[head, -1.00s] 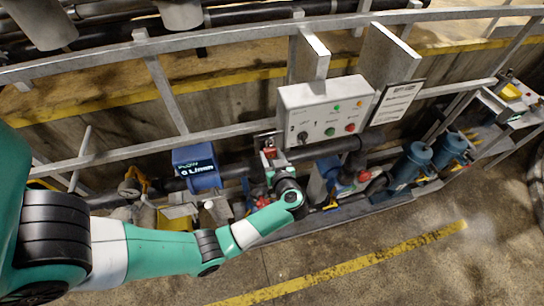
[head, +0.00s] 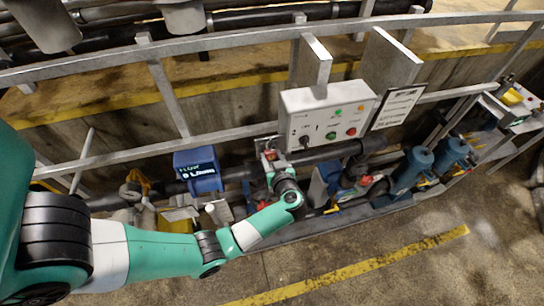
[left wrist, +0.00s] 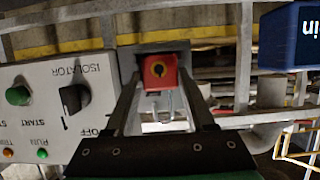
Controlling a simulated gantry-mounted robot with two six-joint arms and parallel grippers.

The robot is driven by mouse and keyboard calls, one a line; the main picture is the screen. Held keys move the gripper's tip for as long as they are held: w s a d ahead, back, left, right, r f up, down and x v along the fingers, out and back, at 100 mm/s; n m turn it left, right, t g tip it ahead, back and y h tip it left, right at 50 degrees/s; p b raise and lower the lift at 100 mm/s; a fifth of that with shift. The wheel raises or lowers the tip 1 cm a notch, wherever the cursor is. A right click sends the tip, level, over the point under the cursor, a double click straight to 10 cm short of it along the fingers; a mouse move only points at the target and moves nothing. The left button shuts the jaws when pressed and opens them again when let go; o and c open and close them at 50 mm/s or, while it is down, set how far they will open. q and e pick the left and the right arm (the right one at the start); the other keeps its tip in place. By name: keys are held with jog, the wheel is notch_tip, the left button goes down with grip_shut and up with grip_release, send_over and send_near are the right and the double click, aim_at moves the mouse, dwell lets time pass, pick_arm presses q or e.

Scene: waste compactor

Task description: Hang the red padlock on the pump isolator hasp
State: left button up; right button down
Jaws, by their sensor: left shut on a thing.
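The panel (head: 326,112) carries the black isolator knob (head: 305,142), which also shows in the left wrist view (left wrist: 74,98), turned near OFF. I cannot make out the hasp clearly. My right gripper is not in view.
A grey plate (left wrist: 150,48) stands behind the padlock in the left wrist view. A blue flow meter (head: 197,170) is left of my gripper. Dark pipes and rails run around it. A notice (head: 397,105) hangs right of the panel. The floor in front is clear.

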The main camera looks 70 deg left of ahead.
pick_arm(q)
jog(key=o, duration=1.3)
jog(key=shift+c, duration=0.5)
jog(key=v, duration=0.7)
